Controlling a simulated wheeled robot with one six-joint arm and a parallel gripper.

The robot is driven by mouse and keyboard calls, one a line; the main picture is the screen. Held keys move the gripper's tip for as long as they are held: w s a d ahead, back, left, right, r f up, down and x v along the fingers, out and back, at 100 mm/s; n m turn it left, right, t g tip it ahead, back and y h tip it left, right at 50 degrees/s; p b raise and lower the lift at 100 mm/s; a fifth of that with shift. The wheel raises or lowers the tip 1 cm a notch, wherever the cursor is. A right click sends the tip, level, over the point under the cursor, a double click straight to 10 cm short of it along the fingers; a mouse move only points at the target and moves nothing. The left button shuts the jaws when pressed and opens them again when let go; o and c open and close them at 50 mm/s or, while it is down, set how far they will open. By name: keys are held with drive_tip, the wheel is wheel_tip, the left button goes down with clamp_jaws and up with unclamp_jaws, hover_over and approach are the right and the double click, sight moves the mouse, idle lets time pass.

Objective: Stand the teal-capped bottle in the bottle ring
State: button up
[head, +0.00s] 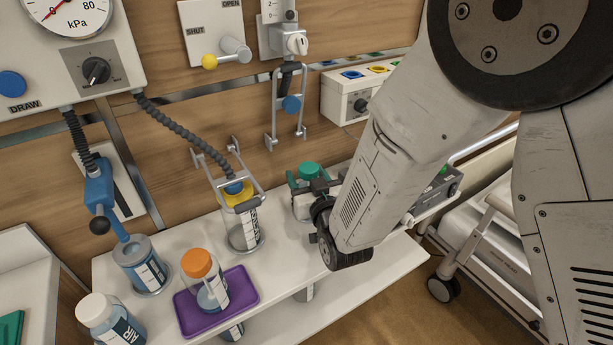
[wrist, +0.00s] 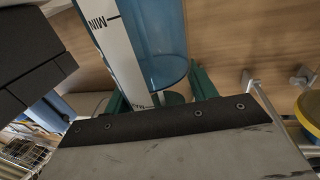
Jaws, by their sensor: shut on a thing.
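The teal-capped bottle (head: 306,207) is upright at the back of the white shelf, partly hidden by my gripper. I cannot tell whether its base touches the shelf. My gripper (head: 311,187) is shut on it below the cap. In the wrist view, a clear blue-tinted bottle body (wrist: 158,40) with a white MIN scale stands between the green fingers of my gripper (wrist: 160,95). An empty metal frame (head: 301,118) with a blue knob hangs on the wall above and left of the bottle; it may be the bottle ring, but I cannot be sure.
A yellow-capped bottle (head: 244,236) stands in a metal frame just left. An orange-capped bottle (head: 204,283) stands on a purple tray (head: 243,292). The shelf's front right (head: 380,262) is clear.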

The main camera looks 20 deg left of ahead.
idle(0.3)
drive_tip(key=o, duration=1.2)
drive_tip(key=shift+f, duration=0.1)
